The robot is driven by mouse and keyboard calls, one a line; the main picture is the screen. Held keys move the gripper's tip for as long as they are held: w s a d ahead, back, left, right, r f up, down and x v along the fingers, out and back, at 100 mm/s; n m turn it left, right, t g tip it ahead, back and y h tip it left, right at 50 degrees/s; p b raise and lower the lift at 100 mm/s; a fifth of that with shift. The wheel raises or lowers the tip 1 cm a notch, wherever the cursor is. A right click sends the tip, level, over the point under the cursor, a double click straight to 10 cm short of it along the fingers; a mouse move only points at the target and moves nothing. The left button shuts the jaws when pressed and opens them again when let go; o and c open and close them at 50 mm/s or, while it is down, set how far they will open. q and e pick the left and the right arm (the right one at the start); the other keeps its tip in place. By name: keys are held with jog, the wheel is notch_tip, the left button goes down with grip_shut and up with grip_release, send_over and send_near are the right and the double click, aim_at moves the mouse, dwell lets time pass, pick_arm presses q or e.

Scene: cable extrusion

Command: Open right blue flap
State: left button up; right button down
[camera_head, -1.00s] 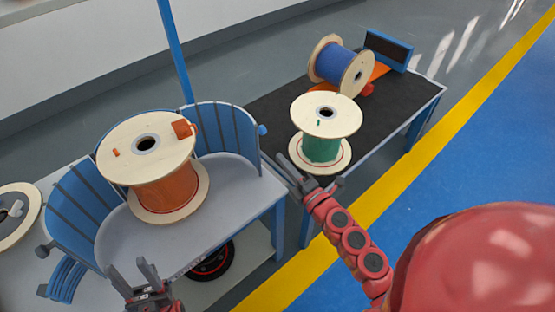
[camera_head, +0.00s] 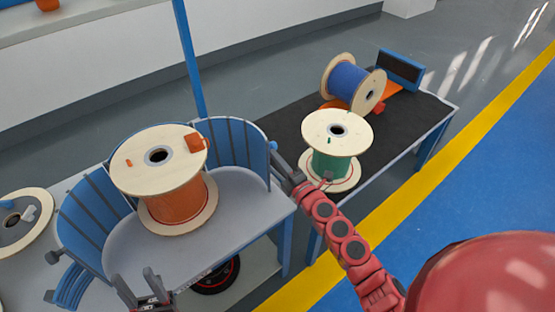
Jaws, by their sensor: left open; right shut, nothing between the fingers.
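The right blue flap (camera_head: 236,143) is a curved, ribbed blue panel standing upright behind and right of the orange cable spool (camera_head: 178,200), on the grey table (camera_head: 240,205). A small blue knob (camera_head: 272,146) sits at its right end. My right gripper (camera_head: 275,157) is shut and empty, its fingertips right at the knob; I cannot tell whether they touch. A matching left flap (camera_head: 88,210) curves around the spool's left side. My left gripper (camera_head: 137,287) is open and empty, fingers pointing up, in front of the table's near side.
The green spool (camera_head: 330,163) stands just right of my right gripper on a black-topped table (camera_head: 290,125). A blue spool (camera_head: 350,83) lies on its side farther back. A blue post (camera_head: 188,60) rises behind the flap. Blue floor at the right is free.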

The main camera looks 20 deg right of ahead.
aim_at(276, 147)
jog(key=w+d+y+b, duration=0.1)
jog(key=w+d+n+g+y+b, duration=0.1)
jog(key=w, duration=0.1)
jog(key=shift+w+n, duration=0.1)
jog(key=shift+n, duration=0.2)
